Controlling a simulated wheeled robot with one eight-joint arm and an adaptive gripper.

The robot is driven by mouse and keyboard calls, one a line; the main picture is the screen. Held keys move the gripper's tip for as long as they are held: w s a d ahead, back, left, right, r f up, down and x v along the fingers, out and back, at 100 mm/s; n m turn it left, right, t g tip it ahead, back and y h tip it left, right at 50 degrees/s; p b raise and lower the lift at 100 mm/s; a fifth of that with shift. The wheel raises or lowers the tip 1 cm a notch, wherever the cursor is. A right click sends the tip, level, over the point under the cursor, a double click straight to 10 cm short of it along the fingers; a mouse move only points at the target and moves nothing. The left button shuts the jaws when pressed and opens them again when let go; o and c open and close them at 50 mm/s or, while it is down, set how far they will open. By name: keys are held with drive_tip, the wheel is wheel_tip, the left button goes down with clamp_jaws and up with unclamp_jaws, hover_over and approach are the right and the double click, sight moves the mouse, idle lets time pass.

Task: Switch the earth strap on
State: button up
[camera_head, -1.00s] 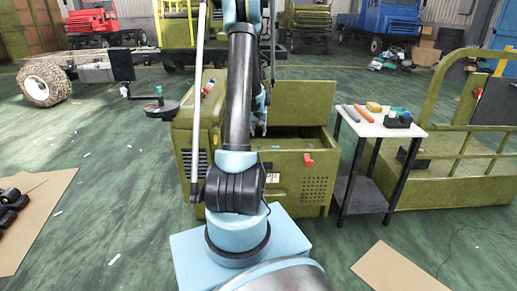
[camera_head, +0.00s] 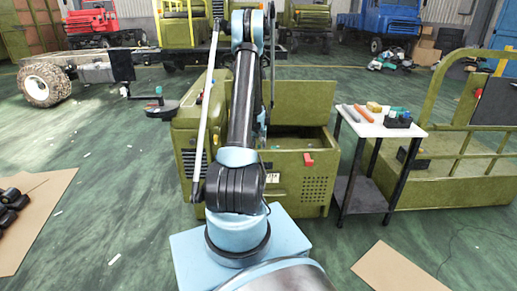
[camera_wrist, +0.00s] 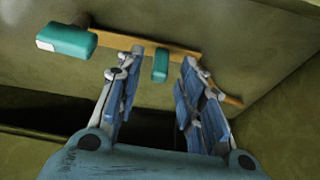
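In the wrist view, a copper-coloured bar (camera_wrist: 203,52) runs across a green wall, with a small teal block (camera_wrist: 160,66) on it. A larger teal block with a pale end (camera_wrist: 68,40) is at the bar's left end. I cannot tell for sure which piece is the earth strap's switch. My gripper (camera_wrist: 157,68) is open, its two blue-padded fingers on either side of the small teal block in the picture. Contact cannot be told. In the head view, my arm hides the gripper in front of the green cabinet (camera_head: 225,112), whose lid (camera_head: 303,102) is raised.
A red piece (camera_head: 308,159) is on the cabinet front. A white-topped side table (camera_head: 372,128) with tools stands to its right, beside a green railed platform (camera_head: 455,180). A dark round tray (camera_head: 160,108) juts out left.

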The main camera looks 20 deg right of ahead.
drive_tip(key=shift+x, duration=1.1)
clamp_jaws()
